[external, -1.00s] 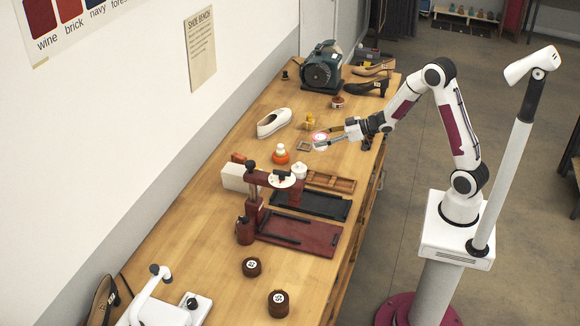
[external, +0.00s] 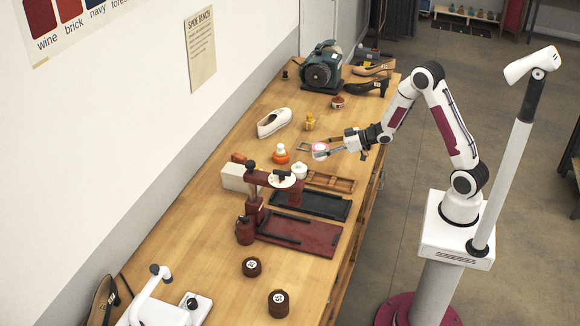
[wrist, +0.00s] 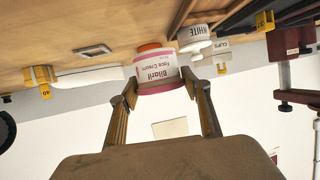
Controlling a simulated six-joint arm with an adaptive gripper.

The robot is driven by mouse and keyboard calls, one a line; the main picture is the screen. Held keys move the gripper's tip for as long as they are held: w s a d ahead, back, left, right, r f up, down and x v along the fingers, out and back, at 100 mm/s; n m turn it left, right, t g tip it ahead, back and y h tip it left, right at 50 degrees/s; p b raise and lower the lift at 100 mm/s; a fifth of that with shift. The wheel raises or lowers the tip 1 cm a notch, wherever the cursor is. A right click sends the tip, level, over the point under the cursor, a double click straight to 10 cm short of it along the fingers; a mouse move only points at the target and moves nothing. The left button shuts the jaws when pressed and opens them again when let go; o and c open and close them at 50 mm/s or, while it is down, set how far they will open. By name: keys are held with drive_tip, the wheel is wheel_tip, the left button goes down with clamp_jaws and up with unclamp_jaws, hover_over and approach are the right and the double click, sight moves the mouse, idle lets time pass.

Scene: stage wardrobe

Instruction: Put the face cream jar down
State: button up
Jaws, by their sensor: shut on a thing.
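The face cream jar (wrist: 156,72) is white with a pink label and reads "Face Cream" upside down in the wrist view. My gripper (wrist: 163,92) is shut on it, one finger on each side. In the external view the jar (external: 319,148) is at the tips of my gripper (external: 321,150), over the workbench (external: 210,200). I cannot tell whether its base touches the bench.
An orange-based bottle (external: 281,154) and a white jar (external: 299,170) stand close to the held jar. A wooden tray (external: 331,181) and a dark red press (external: 270,185) are nearer the camera. A white shoe (external: 273,122) lies behind. A small square frame (wrist: 92,51) lies flat.

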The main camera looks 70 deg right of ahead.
sight(323, 158)
drive_tip(key=shift+f, duration=0.3)
drive_tip(key=shift+f, duration=2.1)
drive_tip(key=shift+f, duration=0.15)
drive_tip(key=o, duration=1.3)
drive_tip(key=shift+s+r, duration=0.15)
drive_tip(key=shift+r, duration=0.05)
drive_tip(key=v, duration=1.1)
drive_tip(key=shift+s+d+r, duration=0.1)
drive_tip(key=shift+s+r, duration=0.05)
drive_tip(key=shift+s, duration=0.2)
